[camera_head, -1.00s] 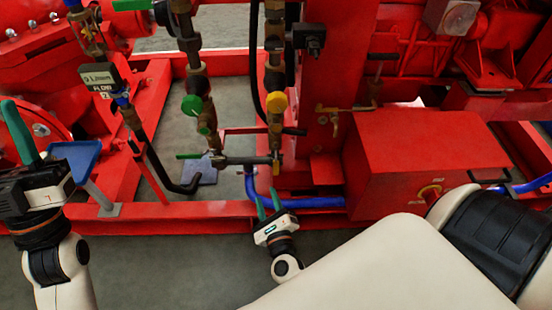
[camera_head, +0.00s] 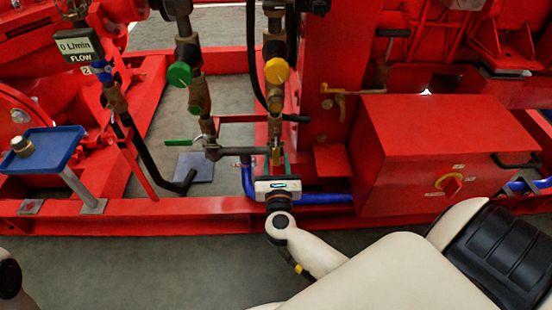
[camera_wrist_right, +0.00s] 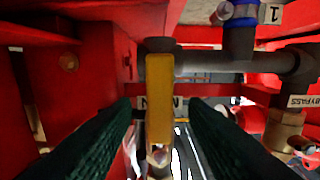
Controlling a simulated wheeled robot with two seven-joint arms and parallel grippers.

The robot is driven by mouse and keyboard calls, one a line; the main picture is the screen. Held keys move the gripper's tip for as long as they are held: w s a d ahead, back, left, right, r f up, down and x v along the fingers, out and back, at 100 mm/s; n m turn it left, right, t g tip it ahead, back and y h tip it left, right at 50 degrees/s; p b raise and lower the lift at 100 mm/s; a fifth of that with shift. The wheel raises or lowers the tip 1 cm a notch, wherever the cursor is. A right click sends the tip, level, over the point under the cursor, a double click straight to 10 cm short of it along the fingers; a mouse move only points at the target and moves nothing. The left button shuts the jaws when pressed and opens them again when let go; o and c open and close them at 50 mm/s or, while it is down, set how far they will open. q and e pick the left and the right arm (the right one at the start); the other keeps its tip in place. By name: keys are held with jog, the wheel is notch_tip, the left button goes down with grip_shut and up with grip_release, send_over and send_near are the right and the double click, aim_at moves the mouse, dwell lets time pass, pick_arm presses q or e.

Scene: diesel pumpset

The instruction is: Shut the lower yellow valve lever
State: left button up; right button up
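The lower yellow valve lever (camera_wrist_right: 160,100) hangs upright in the middle of the right wrist view, below a dark horizontal pipe. In the head view it is a small yellow strip (camera_head: 276,156) under the pipe joint, partly hidden by my gripper. My right gripper (camera_wrist_right: 160,118) has one dark finger on each side of the lever, with a visible gap on both sides, so it is open. In the head view my right gripper (camera_head: 278,168) points away from me at the lever. My left gripper is out of view.
A round yellow handwheel (camera_head: 277,71) sits above on the same vertical pipe, and a green one (camera_head: 179,74) is to its left. A red box (camera_head: 420,140) stands close on the right. A blue hose (camera_head: 320,198) runs low behind my gripper.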

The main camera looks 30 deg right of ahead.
jog(key=shift+x, duration=1.35)
jog(key=shift+c, duration=0.6)
grip_shut()
